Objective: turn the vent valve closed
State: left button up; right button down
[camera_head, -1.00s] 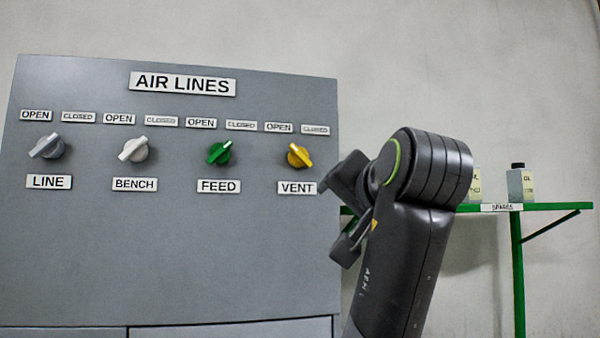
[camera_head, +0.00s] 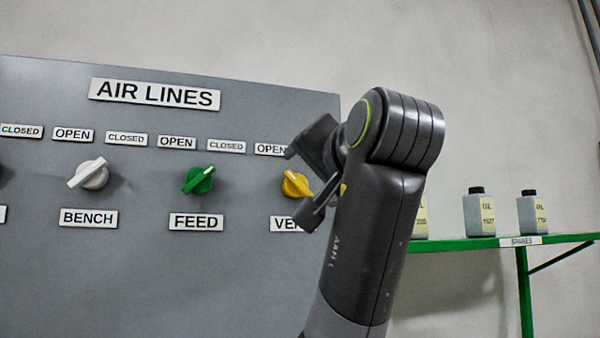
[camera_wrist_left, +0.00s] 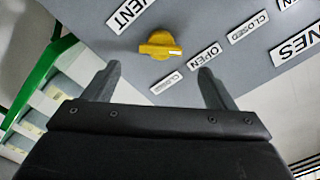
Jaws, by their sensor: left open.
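The vent valve is a yellow knob (camera_head: 296,184) on the grey panel, above the partly covered VENT label (camera_head: 284,224). Its pale mark points up-left toward the OPEN label (camera_head: 270,149). My left gripper (camera_head: 301,186) is in front of the knob, and its jaws are apart above and below it. In the left wrist view the yellow knob (camera_wrist_left: 160,45) lies beyond the open, empty fingertips (camera_wrist_left: 159,70), roughly centred between them. The vent's CLOSED label (camera_wrist_left: 166,83) shows there but is hidden by my gripper in the head view. My right gripper is not in view.
The green FEED knob (camera_head: 198,180) is left of the vent knob, and the white BENCH knob (camera_head: 88,174) is farther left. At right, a green shelf (camera_head: 460,244) holds oil bottles (camera_head: 480,213). The wall above the panel is clear.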

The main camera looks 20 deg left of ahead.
aim_at(301, 183)
pick_arm(q)
jog(key=p+x, duration=0.2)
jog(key=x, duration=0.5)
jog(key=shift+w+r+p, duration=0.1)
jog(key=shift+r+p, duration=0.1)
jog(key=shift+p, duration=0.15)
jog(key=shift+w+a+f, duration=0.15)
jog(key=shift+w+a, duration=0.2)
jog(key=shift+w, duration=0.05)
jog(key=shift+d, duration=0.1)
jog(key=c, duration=1)
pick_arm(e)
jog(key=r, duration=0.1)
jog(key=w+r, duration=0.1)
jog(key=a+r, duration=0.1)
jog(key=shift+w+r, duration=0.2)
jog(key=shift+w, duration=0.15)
